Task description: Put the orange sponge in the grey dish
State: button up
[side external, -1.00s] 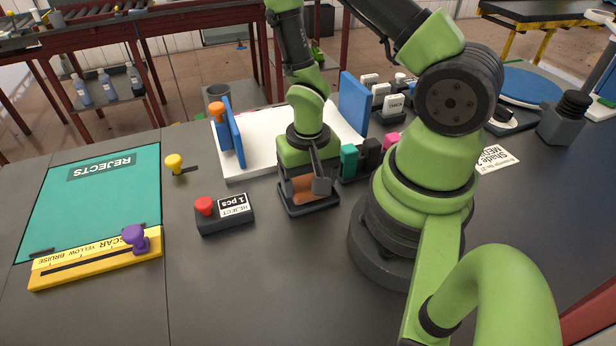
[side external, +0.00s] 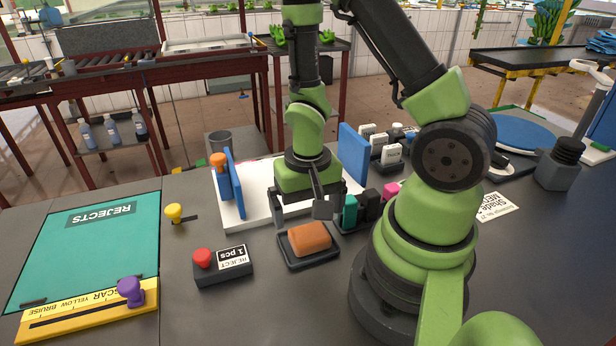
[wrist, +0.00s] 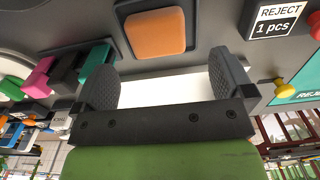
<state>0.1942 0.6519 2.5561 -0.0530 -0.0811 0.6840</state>
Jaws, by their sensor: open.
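The orange sponge (side external: 309,238) lies in the dark grey dish (side external: 291,263) on the bench, in front of the white board. In the wrist view the sponge (wrist: 155,32) sits in the dish (wrist: 190,20), beyond my fingertips. My gripper (side external: 301,212) is above and behind the dish, apart from the sponge. In the wrist view my gripper (wrist: 160,82) has its two fingers wide apart with nothing between them.
The reject button box (side external: 223,266) stands left of the dish. Teal, black and pink blocks (side external: 350,212) stand right of my gripper. Blue upright plates (side external: 353,153) rise from the white board (side external: 262,207). Bare bench lies in front of the dish.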

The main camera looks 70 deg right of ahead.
notch_tip(320, 180, up, 7)
notch_tip(320, 180, up, 8)
jog(key=n+t, duration=0.2)
jog(key=t, duration=0.1)
send_over(307, 234)
jog(key=a, duration=0.2)
jog(key=s+a+r+n+t+y, duration=0.2)
jog(key=s+a+r+n+t, duration=0.1)
jog(key=r, duration=0.6)
jog(key=shift+s+a+t, duration=0.55)
jog(key=shift+a+t, duration=0.05)
